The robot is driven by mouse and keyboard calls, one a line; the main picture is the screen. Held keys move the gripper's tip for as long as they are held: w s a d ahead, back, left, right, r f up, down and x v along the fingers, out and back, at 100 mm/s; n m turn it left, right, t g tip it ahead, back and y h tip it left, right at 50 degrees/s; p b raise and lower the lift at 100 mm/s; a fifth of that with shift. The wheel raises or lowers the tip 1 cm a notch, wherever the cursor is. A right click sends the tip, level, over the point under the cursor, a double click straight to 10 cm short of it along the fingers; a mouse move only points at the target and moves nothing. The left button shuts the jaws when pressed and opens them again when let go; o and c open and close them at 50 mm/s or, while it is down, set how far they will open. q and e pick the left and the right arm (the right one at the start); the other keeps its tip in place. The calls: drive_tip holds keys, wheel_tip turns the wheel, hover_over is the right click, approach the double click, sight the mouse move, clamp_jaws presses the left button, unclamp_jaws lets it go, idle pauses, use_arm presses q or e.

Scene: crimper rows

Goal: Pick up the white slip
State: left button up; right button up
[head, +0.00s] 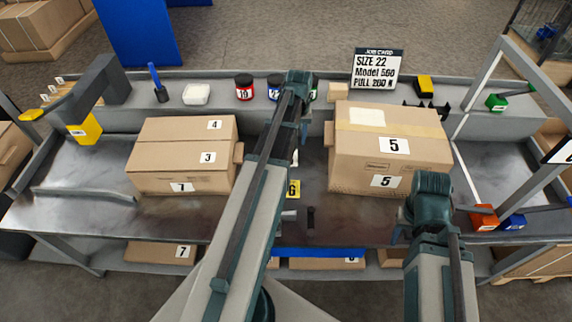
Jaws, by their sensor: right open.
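No loose white slip can be picked out for certain. A plain white patch (367,117) lies on top of the large carton (345,150) at right; I cannot tell whether it is a slip or a label. My right arm stands in front of that carton, bent near the table's front edge. My right gripper (396,236) is open, mostly hidden by its own arm, low and in front of the carton. My left arm reaches up across the middle and covers part of the bench; its gripper does not show.
A white container (196,94), dark jars (244,87) and a job card (377,69) stand on the back ledge. Orange and blue bins (484,217) are at right.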

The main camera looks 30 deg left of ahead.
use_arm(q)
wheel_tip(320, 180, down, 4)
drive_tip(key=b, duration=0.2)
drive_tip(key=shift+r+b, duration=0.2)
drive_tip(key=shift+b, duration=0.1)
use_arm(e)
wheel_tip(320, 180, down, 4)
drive_tip(key=shift+r, duration=0.25)
drive_tip(key=shift+f, duration=0.1)
use_arm(q)
drive_tip(key=f+b, duration=0.5)
drive_tip(key=shift+w+f, duration=0.1)
drive_tip(key=shift+w, duration=0.25)
use_arm(e)
wheel_tip(320, 180, down, 5)
use_arm(q)
clamp_jaws()
